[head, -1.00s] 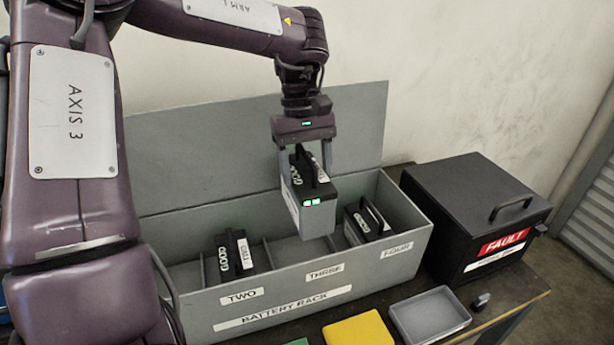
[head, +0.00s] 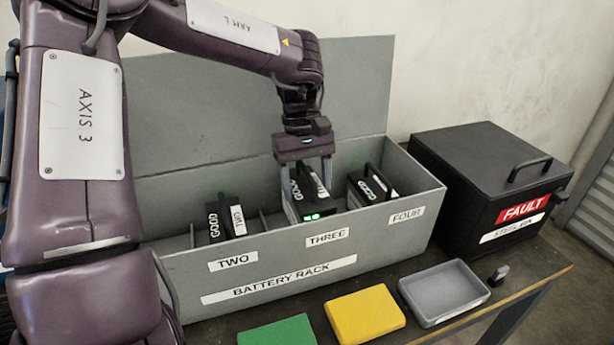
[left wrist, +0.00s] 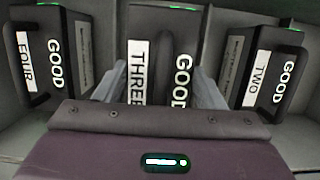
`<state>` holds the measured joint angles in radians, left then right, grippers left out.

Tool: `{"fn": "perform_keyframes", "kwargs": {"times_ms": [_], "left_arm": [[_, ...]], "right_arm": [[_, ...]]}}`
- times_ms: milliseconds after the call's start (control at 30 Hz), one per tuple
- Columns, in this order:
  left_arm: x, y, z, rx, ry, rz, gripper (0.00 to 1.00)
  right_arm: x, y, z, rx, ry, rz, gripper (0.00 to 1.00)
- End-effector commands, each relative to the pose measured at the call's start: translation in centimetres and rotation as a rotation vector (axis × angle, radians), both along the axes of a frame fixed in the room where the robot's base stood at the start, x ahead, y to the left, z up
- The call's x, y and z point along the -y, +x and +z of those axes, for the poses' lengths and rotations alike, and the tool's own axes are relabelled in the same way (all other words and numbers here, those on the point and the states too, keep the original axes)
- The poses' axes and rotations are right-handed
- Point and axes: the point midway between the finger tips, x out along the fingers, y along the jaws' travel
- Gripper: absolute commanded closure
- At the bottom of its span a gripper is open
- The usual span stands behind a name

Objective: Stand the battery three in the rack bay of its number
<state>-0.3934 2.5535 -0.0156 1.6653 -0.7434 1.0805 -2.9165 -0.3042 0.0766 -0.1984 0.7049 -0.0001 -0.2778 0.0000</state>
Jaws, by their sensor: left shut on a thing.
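The battery three (head: 314,202) is a grey and black block with a carry handle, a GOOD label and green lights. In the left wrist view its top (left wrist: 163,75) reads THREE and GOOD. My left gripper (head: 306,180) is shut on it from above. The battery is upright, low inside the THREE bay of the grey battery rack (head: 290,262), with its lower part hidden behind the front wall. I cannot tell whether it touches the bay floor. My right gripper is in neither current view.
Battery two (head: 226,218) stands in the TWO bay and battery four (head: 371,186) in the FOUR bay. A black FAULT box (head: 490,185) is right of the rack. A green pad (head: 277,331), yellow pad (head: 364,313) and grey tray (head: 443,292) lie in front.

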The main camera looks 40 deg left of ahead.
Motion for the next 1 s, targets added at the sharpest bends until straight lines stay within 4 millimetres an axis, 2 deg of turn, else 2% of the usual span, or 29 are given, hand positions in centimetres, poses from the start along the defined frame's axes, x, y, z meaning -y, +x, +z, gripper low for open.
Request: {"fn": "perform_keyframes", "kwargs": {"times_ms": [67, 400, 767, 800, 933, 1000], "left_arm": [[0.0, 0.2, -0.1, 0.006, -0.001, -0.001, 1.0], [0.1, 0.1, -3.8, 0.005, -0.002, -0.001, 1.0], [0.1, 0.1, -4.1, 0.006, -0.001, -0.002, 1.0], [0.0, 0.0, -4.4, 0.0, -0.001, 0.0, 0.31], [0.0, 0.0, -4.4, 0.0, -0.001, 0.0, 0.15], [0.0, 0.0, -4.3, 0.0, -0.001, 0.0, 0.15]], "right_arm": [[0.2, 0.0, -0.1, -0.003, -0.004, 0.0, 0.45], [0.8, 0.0, 0.0, -0.011, -0.011, -0.001, 0.45], [0.7, -0.2, -0.1, -0.014, -0.011, -0.001, 0.45], [0.7, -0.1, -0.1, -0.014, -0.011, -0.001, 0.45], [0.3, 0.0, -0.1, -0.011, -0.006, -0.003, 0.45], [0.1, 0.1, -0.1, -0.01, -0.003, -0.003, 0.45]]}}
